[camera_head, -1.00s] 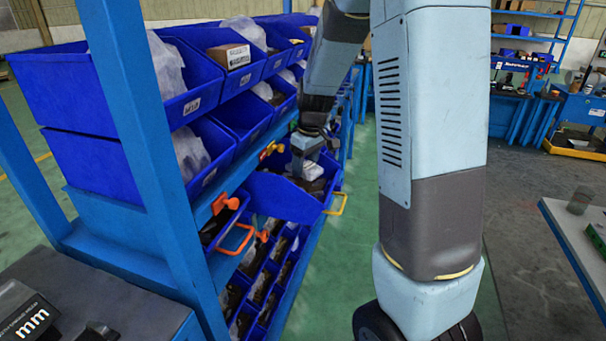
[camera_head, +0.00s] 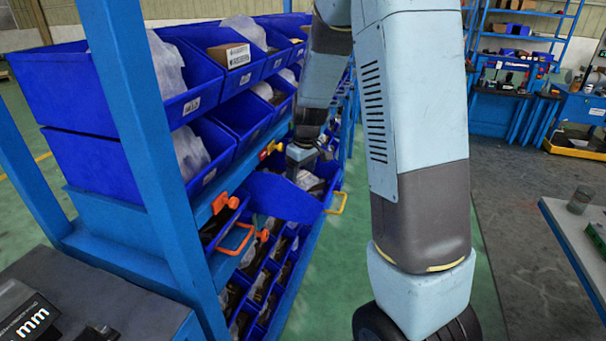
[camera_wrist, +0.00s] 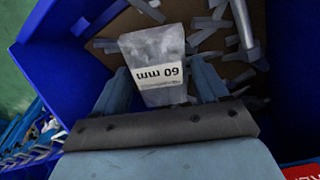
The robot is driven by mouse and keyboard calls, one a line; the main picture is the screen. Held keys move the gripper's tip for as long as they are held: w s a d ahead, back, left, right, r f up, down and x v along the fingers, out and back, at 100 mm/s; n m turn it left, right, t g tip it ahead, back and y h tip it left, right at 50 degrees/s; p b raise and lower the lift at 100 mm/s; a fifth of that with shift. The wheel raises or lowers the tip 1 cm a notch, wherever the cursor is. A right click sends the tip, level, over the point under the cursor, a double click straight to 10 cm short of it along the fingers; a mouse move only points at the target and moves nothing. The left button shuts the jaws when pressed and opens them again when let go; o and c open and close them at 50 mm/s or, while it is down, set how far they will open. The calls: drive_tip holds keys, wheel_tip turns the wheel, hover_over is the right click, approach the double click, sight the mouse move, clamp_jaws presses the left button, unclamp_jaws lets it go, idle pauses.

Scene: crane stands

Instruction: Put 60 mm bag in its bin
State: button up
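The 60 mm bag (camera_wrist: 158,55) is a pale clear bag with a white label, upside down in the wrist view. It lies between the two fingers of my gripper (camera_wrist: 162,72), which appear to press on its sides. The bag is over the inside of a blue bin (camera_wrist: 72,62) with a brown bottom and loose pale pieces. In the head view my gripper (camera_head: 302,158) is low at the blue bin (camera_head: 282,197) that juts from the rack; the fingertips are hard to make out there.
Blue bins (camera_head: 192,85) with bags and boxes fill the upper rack tiers. A blue rack post (camera_head: 140,120) stands in front. Small divided bins (camera_head: 265,275) lie below. The green floor (camera_head: 335,260) right of the rack is clear. A grey table (camera_head: 570,225) stands at right.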

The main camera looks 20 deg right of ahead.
sight(305, 176)
drive_tip(key=shift+o, duration=0.9)
wheel_tip(305, 176, up, 12)
drive_tip(key=s+f, duration=0.1)
drive_tip(key=s+r+m+t, duration=0.2)
drive_tip(key=s+r, duration=0.3)
drive_tip(key=s, duration=0.8)
drive_tip(key=s+r+m+t+h, duration=0.1)
drive_tip(key=s+r+m, duration=0.3)
drive_tip(key=s, duration=1)
drive_tip(key=shift+d+r+t, duration=0.4)
drive_tip(key=shift+r+t, duration=0.1)
drive_tip(key=shift+r, duration=0.4)
drive_tip(key=shift+c, duration=0.3)
